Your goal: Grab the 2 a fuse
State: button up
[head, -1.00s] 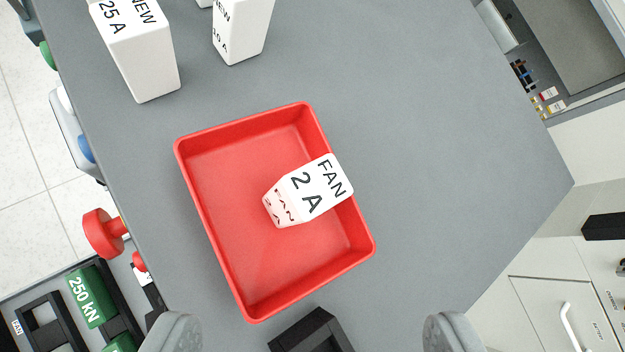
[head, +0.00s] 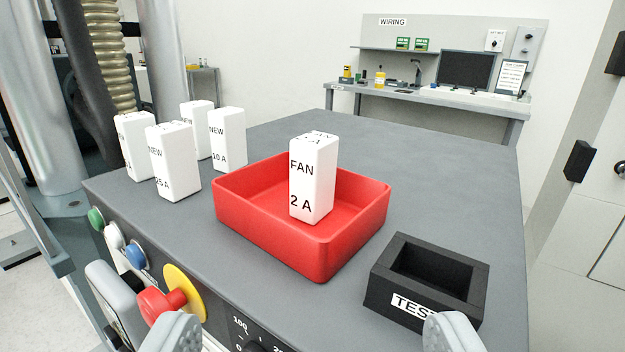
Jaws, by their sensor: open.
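The 2 A fuse (head: 313,178) is a white block marked "FAN 2 A". It stands upright in the red tray (head: 270,238), toward its right side. My gripper (head: 312,335) is open, with its two grey fingertips at the bottom left and bottom right of the view. Nothing is between the fingertips. The fuse is farther off and above them in the picture, apart from both.
Several white "NEW" fuses (head: 174,162) stand behind the tray at left. A black "TEST" holder (head: 425,280) sits right of the tray. A red knob (head: 163,304) and buttons line the front edge. The grey top (head: 430,160) is clear at back right.

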aim_at(194, 112)
jog(key=k+j+z, duration=0.1)
jog(key=z, duration=0.25)
jog(key=k+j+z, duration=0.15)
jog(key=z, duration=0.25)
jog(key=k+z, duration=0.15)
jog(key=z, duration=0.2)
jog(key=k+z, duration=0.3)
jog(key=k, duration=0.2)
jog(key=k+u, duration=0.1)
jog(key=u, duration=0.35)
jog(key=k+j+u, duration=0.1)
jog(key=u, duration=0.3)
jog(key=j+u, duration=0.2)
jog(key=u, duration=0.25)
